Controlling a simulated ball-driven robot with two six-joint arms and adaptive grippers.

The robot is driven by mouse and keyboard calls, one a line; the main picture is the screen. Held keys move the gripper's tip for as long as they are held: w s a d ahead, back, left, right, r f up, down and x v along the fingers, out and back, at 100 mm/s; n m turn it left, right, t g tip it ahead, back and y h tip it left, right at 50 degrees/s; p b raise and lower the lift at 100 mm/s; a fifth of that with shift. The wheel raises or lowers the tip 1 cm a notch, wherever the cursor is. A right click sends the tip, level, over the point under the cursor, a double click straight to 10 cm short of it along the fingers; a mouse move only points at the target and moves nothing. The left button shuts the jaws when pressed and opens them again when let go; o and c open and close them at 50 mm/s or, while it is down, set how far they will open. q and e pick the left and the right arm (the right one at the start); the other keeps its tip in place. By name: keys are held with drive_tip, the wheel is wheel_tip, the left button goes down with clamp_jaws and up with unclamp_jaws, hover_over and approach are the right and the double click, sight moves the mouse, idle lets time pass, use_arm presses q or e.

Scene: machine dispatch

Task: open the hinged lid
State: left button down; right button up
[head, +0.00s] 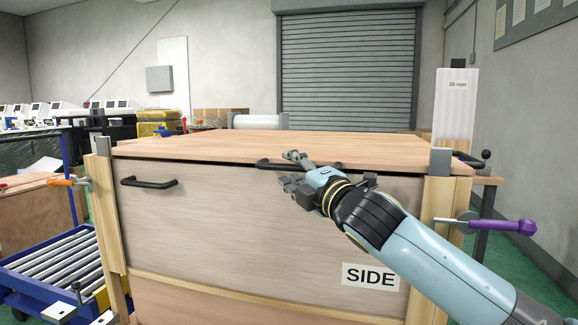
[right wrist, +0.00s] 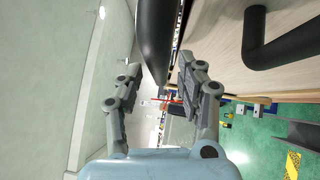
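A wooden crate has a flat hinged lid (head: 240,146) lying closed on top. A black handle (head: 265,164) is at the middle of the lid's front edge, partly hidden by my right gripper (head: 285,167). That gripper is open, one finger above the handle and one below it. In the right wrist view a black bar (right wrist: 156,42), apparently this handle, reaches between the open fingers (right wrist: 157,75); I cannot tell whether they touch it. My left gripper is in neither view.
The front panel (head: 215,215) has another black handle (head: 149,183) at its left, which also shows in the right wrist view (right wrist: 262,42). A purple-handled clamp (head: 500,226) juts out at the right post. A roller conveyor (head: 50,262) stands at the left.

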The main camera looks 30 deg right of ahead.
drive_tip(key=shift+w+r, duration=0.1)
drive_tip(key=shift+w, duration=0.55)
clamp_jaws()
